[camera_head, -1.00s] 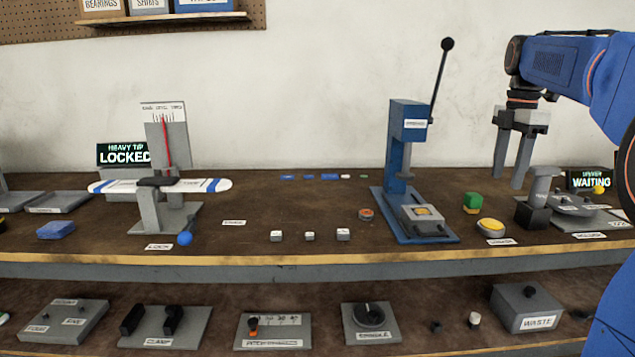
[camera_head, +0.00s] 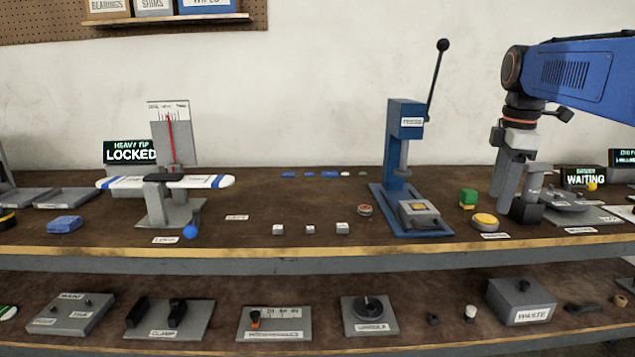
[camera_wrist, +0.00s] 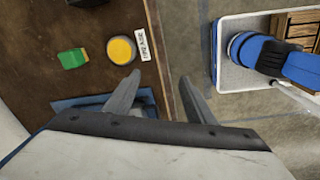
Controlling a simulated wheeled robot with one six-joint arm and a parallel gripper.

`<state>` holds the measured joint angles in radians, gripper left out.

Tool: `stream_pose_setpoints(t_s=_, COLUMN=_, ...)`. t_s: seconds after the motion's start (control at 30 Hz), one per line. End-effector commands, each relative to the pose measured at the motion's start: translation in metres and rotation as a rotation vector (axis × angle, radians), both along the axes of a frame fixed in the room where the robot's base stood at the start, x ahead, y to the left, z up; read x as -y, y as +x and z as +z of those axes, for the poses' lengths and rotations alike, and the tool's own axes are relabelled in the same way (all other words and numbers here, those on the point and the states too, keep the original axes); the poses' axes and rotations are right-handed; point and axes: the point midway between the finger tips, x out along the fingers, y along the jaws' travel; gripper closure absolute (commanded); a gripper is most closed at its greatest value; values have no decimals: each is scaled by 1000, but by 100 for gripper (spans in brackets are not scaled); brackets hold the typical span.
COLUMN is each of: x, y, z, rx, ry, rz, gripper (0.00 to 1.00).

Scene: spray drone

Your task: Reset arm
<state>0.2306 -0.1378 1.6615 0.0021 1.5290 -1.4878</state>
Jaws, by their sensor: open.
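My gripper (camera_head: 503,196) hangs fingers down at the right of the bench and holds nothing. In the head view its fingers show nearly edge-on, overlapping a grey device behind them. In the wrist view the two fingers (camera_wrist: 159,79) stand apart with bare space between them, over the bench's front edge. My blue arm (camera_head: 580,75) reaches in from the upper right, above the bench.
A yellow button (camera_head: 485,220) and a green block (camera_head: 468,197) lie left of my gripper. The blue press (camera_head: 405,120) with its tall lever stands further left. A WAITING sign (camera_head: 585,178) stands behind right. A lower shelf holds a WASTE box (camera_head: 522,300).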

Motion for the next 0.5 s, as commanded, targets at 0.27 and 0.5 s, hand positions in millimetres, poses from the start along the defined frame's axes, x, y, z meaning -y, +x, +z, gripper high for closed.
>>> stream_pose_setpoints(t_s=0.27, x=-42, y=-68, z=-42, rx=92, ry=32, rz=-319, gripper=50)
stream_pose_setpoints(t_s=0.5, x=-70, y=-126, z=-91, rx=171, ry=94, rz=-606, gripper=50)
